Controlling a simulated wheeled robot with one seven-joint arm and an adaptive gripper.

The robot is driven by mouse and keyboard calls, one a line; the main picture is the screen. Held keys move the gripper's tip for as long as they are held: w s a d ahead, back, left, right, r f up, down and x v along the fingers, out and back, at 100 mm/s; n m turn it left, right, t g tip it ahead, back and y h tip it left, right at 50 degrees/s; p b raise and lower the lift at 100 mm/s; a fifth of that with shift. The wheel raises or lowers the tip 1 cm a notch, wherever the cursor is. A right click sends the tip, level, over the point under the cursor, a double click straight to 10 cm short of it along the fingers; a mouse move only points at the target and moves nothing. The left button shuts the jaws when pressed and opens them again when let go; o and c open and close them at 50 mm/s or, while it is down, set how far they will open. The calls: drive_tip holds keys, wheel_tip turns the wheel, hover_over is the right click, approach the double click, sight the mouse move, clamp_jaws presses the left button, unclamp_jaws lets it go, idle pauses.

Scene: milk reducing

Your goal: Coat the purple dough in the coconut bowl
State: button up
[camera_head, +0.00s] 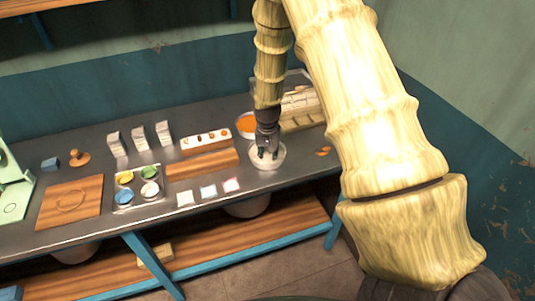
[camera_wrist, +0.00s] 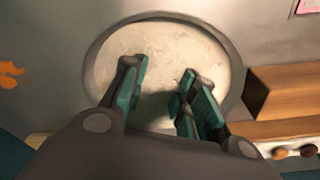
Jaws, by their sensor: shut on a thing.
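The coconut bowl (camera_head: 279,161) is a round, pale bowl near the table's front edge at the right. In the wrist view its dark rim surrounds an off-white, grainy filling (camera_wrist: 165,45). My gripper (camera_head: 267,153) points down over the bowl. In the wrist view its teal fingers (camera_wrist: 162,82) reach over the filling, a little apart, and a dark shadow lies between them. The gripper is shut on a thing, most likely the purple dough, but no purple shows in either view. I cannot tell whether it touches the coconut.
A wooden block (camera_head: 203,163) and a tray of small balls (camera_head: 206,140) lie left of the bowl. An orange-filled bowl (camera_head: 246,123) and a pale crate (camera_head: 302,111) stand behind. White squares (camera_head: 208,191) lie at the front left. Orange pieces (camera_head: 323,151) lie to the right.

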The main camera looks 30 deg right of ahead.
drive_tip(key=shift+s+d, duration=0.1)
drive_tip(key=shift+d, duration=0.25)
drive_tip(key=shift+w+d, duration=0.2)
drive_tip(key=shift+d, duration=0.05)
drive_tip(key=shift+w+p, duration=0.3)
drive_tip(key=shift+p, duration=0.05)
drive_tip(key=shift+w+a, duration=0.15)
drive_tip(key=shift+a, duration=0.05)
drive_tip(key=shift+a, duration=0.35)
drive_tip(key=shift+s+a+p, duration=0.1)
drive_tip(key=shift+s+p, duration=0.2)
drive_tip(key=shift+s+d, duration=0.2)
drive_tip(key=shift+s, duration=0.15)
drive_tip(key=shift+d, duration=0.3)
idle(0.3)
drive_tip(key=shift+w+d+p, duration=0.15)
drive_tip(key=shift+w+p, duration=0.1)
drive_tip(key=shift+p, duration=0.05)
